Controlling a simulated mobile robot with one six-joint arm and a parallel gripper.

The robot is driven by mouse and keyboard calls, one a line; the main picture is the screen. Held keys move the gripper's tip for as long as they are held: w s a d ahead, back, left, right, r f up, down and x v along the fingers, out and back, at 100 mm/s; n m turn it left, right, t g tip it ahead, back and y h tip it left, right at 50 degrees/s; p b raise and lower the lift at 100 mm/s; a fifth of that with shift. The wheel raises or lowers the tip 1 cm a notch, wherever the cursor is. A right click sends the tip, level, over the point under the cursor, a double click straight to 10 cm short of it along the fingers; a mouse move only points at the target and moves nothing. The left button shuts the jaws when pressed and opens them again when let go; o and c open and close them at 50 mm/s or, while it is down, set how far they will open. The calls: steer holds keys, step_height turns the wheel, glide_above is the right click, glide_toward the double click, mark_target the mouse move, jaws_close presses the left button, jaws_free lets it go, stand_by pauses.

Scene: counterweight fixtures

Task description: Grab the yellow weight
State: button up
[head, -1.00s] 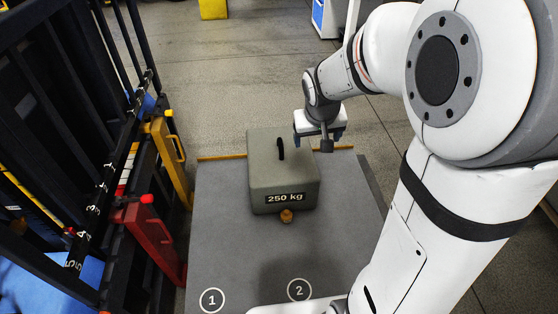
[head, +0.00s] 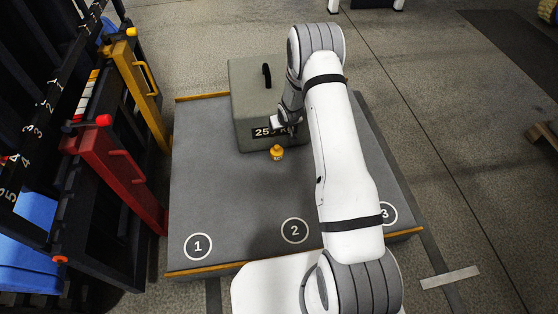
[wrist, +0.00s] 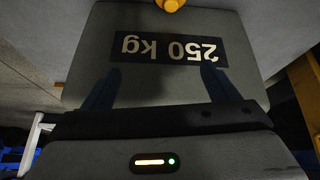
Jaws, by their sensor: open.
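The small yellow weight (head: 277,152) stands on the grey platform, just in front of the large grey 250 kg block (head: 246,112). In the wrist view the yellow weight (wrist: 171,4) is cut off by the top edge. My gripper (wrist: 159,82) is open and empty, with its two dark fingers apart in front of the block's label. In the head view my gripper (head: 284,122) is beside the block's label, slightly above and right of the yellow weight, and partly hidden by my arm. Whether it touches the block cannot be told.
The grey platform (head: 225,195) has circles marked 1, 2 and 3 along its front edge, and bare room left of the weight. A black rack with a red post (head: 118,170) and a yellow post (head: 137,90) stands at the left. The block has a black handle (head: 267,75) on top.

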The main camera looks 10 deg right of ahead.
steer(key=b, duration=0.3)
glide_toward(278, 151)
steer(key=x, duration=0.3)
steer(key=shift+y, duration=0.4)
steer(key=b+x, duration=0.3)
steer(key=x, duration=0.4)
steer(key=shift+s+d, duration=0.2)
steer(key=shift+w+f, duration=0.25)
steer(key=shift+f, duration=0.1)
steer(key=shift+c, duration=0.5)
jaws_close()
steer(key=shift+w+r, duration=0.1)
steer(key=shift+r, duration=0.05)
